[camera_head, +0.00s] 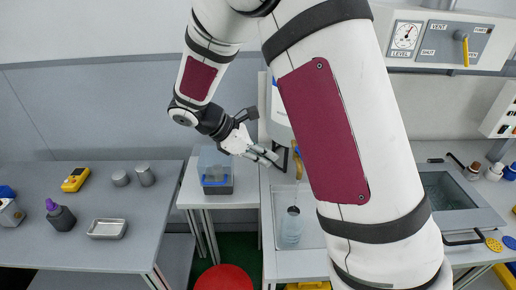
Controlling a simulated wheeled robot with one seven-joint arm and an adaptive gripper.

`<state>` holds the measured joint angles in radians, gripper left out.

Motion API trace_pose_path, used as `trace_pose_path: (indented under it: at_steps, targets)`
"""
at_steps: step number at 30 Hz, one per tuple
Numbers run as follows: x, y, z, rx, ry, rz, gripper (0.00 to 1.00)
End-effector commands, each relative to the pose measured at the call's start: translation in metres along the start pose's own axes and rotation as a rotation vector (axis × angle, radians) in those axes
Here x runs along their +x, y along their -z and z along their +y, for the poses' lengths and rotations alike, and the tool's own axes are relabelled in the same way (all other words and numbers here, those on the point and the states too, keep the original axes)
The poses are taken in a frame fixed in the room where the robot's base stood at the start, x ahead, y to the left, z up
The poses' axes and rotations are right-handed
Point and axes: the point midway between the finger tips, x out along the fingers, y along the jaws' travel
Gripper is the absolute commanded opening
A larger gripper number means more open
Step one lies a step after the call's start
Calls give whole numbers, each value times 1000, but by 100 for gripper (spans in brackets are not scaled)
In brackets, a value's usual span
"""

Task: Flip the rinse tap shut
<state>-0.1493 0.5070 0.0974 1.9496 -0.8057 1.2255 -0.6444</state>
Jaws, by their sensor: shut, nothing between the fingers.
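The rinse tap (298,165) shows as a small yellow-orange curved piece above the basin, just left of my white arm. A dark upright piece stands at its left. A faint pale streak runs down below the tap toward a clear vessel (291,226) in the basin; I cannot tell whether it is water. My gripper (274,158) is shut and empty, with its fingertips just left of the tap. I cannot tell whether they touch it. My arm hides what lies right of the tap, and the handle's position is unclear.
A clear box with a dark base (216,181) stands on the small table left of the basin. The grey bench (75,240) holds a metal tray (107,229), a dark bottle and cups. A vent panel (452,43) and a sunken tank (450,192) are at right.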

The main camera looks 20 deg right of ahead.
Motion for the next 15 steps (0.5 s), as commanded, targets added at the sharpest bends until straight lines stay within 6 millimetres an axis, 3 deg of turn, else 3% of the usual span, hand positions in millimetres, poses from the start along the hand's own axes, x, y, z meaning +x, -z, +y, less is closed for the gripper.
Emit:
trace_pose_path:
  at_steps: [6,15]
  targets:
    - [43,-1,-2,-1,4,-1,0]
    - [66,-26,-1,1,0,1,0]
